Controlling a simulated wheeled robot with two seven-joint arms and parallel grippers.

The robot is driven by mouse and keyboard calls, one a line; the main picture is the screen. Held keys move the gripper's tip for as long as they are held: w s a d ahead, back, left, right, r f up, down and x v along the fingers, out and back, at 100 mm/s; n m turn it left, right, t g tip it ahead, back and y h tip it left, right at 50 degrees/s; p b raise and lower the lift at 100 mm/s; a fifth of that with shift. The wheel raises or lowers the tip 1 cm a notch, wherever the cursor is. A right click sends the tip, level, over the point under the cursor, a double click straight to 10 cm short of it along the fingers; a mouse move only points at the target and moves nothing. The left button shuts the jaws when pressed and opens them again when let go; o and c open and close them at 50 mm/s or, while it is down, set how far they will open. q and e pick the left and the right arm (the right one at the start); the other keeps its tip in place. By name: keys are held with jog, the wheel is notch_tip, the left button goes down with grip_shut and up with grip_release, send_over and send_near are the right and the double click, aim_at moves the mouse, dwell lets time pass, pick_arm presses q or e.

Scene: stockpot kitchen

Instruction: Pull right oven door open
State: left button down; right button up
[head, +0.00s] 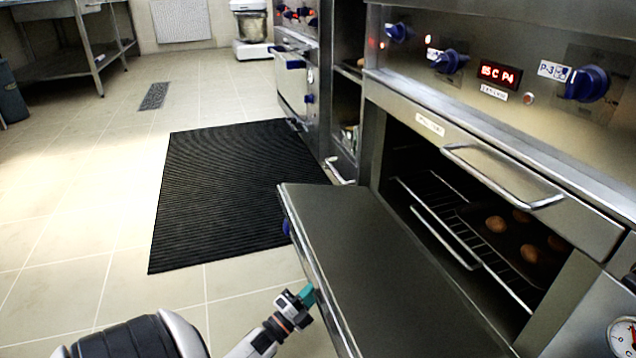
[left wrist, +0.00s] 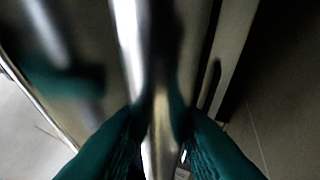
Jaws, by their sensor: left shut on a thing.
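The right oven door (head: 375,265) is swung down and open, its grey inner face turned up. My left gripper (head: 307,295) is at the door's outer edge in the head view. In the left wrist view its green fingers (left wrist: 160,135) are shut around a shiny metal bar, the door handle (left wrist: 150,50). The handle is mostly hidden behind the door edge in the head view. My right gripper is not in view.
The oven cavity shows a wire rack (head: 445,235) and a dark tray with several round baked items (head: 497,224). Above is a panel with blue knobs (head: 587,84). A black mat (head: 225,185) lies on the open tiled floor left of the door.

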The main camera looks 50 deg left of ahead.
pick_arm(q)
jog(key=shift+f+b, duration=0.4)
jog(key=shift+f, duration=0.6)
jog(key=c, duration=1.2)
grip_release()
jog(key=shift+r, duration=0.1)
jog(key=shift+s, duration=0.3)
jog(key=p+v, duration=0.3)
jog(key=v, duration=0.8)
jog(key=shift+s+f, duration=0.15)
jog(key=shift+f, duration=0.1)
